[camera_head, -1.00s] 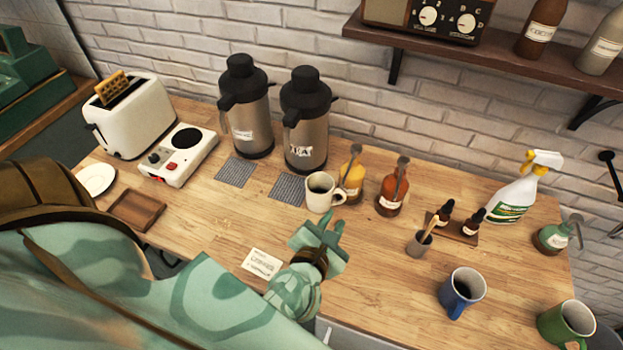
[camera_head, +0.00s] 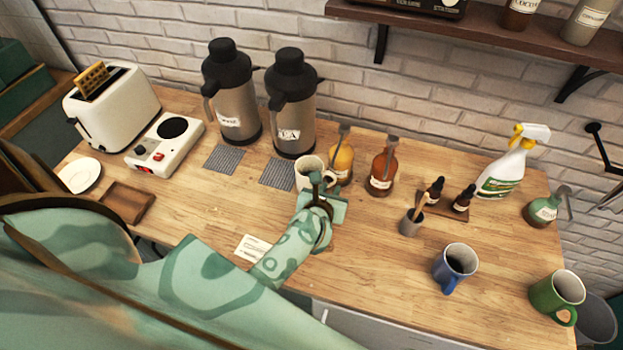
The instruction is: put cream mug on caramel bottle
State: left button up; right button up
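The cream mug (camera_head: 306,176) stands upright on the wooden counter, in front of the right-hand urn and left of the yellow pump bottle (camera_head: 341,163). To the right of that stands an amber-brown pump bottle (camera_head: 382,174). Both labels are too small to read, so I cannot tell by text which one is caramel. My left gripper (camera_head: 322,182) is at the near side of the mug, with its fingers overlapping the mug's front and right side. I cannot tell whether the fingers touch or grip it. My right gripper is out of view.
Two urns (camera_head: 233,98) stand behind two dark mats (camera_head: 277,174). A white card (camera_head: 252,246) lies near my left forearm. A small cup (camera_head: 410,222), dropper bottles (camera_head: 434,190), a blue mug (camera_head: 455,268) and a green mug (camera_head: 557,297) are to the right. The front middle counter is clear.

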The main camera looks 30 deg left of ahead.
aim_at(334, 181)
pick_arm(q)
jog(key=x, duration=0.4)
jog(key=shift+b, duration=0.3)
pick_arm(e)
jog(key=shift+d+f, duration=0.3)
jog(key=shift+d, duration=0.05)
pick_arm(q)
jog(key=shift+r, duration=0.1)
grip_shut()
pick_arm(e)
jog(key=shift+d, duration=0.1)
pick_arm(q)
jog(key=shift+r, duration=0.1)
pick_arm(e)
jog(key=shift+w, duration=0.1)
